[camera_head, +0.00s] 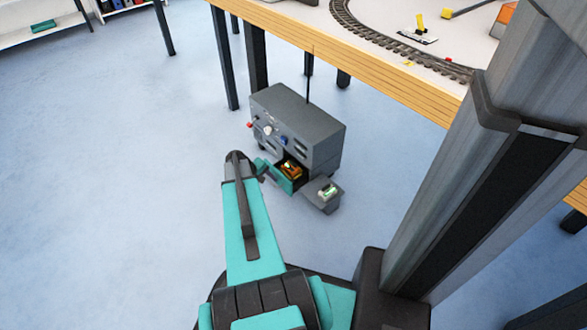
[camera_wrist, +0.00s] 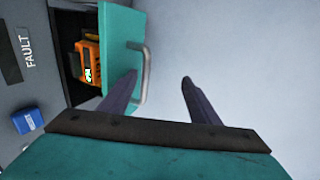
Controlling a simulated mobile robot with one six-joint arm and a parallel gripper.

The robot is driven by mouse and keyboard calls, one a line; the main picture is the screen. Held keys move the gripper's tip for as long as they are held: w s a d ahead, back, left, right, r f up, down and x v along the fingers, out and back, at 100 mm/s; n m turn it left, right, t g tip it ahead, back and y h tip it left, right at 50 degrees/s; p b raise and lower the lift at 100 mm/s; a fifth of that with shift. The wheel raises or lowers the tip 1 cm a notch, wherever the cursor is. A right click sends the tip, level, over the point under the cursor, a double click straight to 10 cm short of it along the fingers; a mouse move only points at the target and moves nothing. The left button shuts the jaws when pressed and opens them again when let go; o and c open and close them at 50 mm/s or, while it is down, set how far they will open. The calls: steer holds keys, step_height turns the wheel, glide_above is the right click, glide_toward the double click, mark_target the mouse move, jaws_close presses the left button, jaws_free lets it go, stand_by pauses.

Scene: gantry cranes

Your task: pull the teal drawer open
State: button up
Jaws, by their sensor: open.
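The teal drawer (camera_head: 279,179) is in the front of a grey cabinet (camera_head: 301,122) on the floor, and it stands partly out. In the wrist view its teal front (camera_wrist: 121,45) carries a metal bar handle (camera_wrist: 145,75), and an orange device (camera_wrist: 87,62) lies inside. My gripper (camera_wrist: 160,85) is open. Its left finger overlaps the handle's lower part in the picture; the right finger is clear of it, over bare floor. I cannot tell whether a finger touches the handle. In the head view my arm hides most of the gripper (camera_head: 262,170).
A grey flap or second drawer (camera_head: 322,196) with a small green-and-white item stands out beside the teal drawer. The cabinet front has a blue knob (camera_wrist: 28,120) and a FAULT label. A wooden table (camera_head: 420,92) with toy track stands behind. Floor to the left is free.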

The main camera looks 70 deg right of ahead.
steer(key=shift+r, duration=0.15)
step_height(320, 180, up, 7)
steer(key=p, duration=0.5)
stand_by(0.8)
stand_by(0.4)
